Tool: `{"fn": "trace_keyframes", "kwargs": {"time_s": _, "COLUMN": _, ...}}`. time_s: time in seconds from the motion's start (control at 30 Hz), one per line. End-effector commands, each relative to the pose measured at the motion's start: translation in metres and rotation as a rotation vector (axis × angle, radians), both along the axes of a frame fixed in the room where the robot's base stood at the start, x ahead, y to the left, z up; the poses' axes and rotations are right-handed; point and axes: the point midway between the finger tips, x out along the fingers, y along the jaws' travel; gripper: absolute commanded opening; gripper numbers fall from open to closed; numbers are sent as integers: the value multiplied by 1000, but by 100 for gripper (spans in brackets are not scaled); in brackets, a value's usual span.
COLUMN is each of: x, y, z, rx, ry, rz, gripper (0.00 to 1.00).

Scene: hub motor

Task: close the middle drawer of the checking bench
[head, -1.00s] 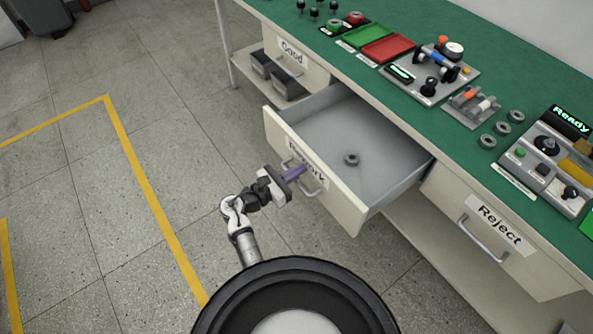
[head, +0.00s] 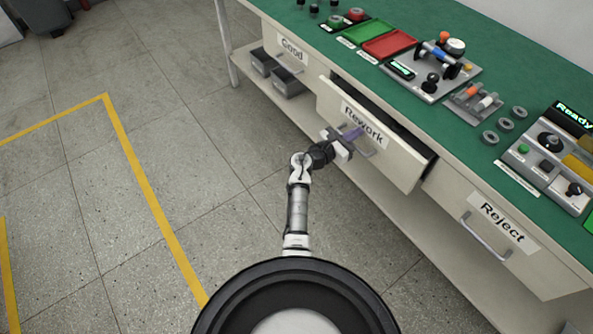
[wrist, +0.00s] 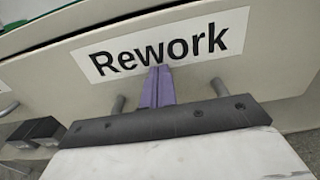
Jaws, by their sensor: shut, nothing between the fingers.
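The middle drawer (head: 398,158), labelled "Rework", stands a little way out of the green-topped bench (head: 345,60). A narrow dark gap shows above its front, and its inside is mostly hidden. My gripper (head: 357,132) is shut and empty, with its purple fingers at the drawer front near the handle. In the wrist view the shut fingers (wrist: 158,72) reach the lower edge of the "Rework" label (wrist: 165,42), between the two handle posts (wrist: 218,87). I cannot tell for certain whether the tips touch the front.
The "Reject" drawer (head: 480,215) at right and the "Good" drawer (head: 305,62) at left look closed. Dark bins (head: 288,82) sit on the shelf below "Good". Fixtures and trays (head: 388,44) stand on the bench top.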

Motion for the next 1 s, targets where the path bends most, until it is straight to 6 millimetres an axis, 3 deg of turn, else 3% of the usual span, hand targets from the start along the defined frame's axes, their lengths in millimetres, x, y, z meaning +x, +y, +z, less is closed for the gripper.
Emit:
{"fn": "trace_keyframes", "kwargs": {"time_s": 0.1, "x": 14, "y": -22, "z": -3, "rx": 1, "ry": -1, "rz": -5, "gripper": 0}}
{"fn": "trace_keyframes", "kwargs": {"time_s": 0.4, "x": 35, "y": -48, "z": -2, "rx": 1, "ry": 1, "rz": -1, "gripper": 0}}
{"fn": "trace_keyframes", "kwargs": {"time_s": 1.0, "x": 40, "y": -56, "z": 3, "rx": 0, "ry": -5, "rz": -1, "gripper": 0}}
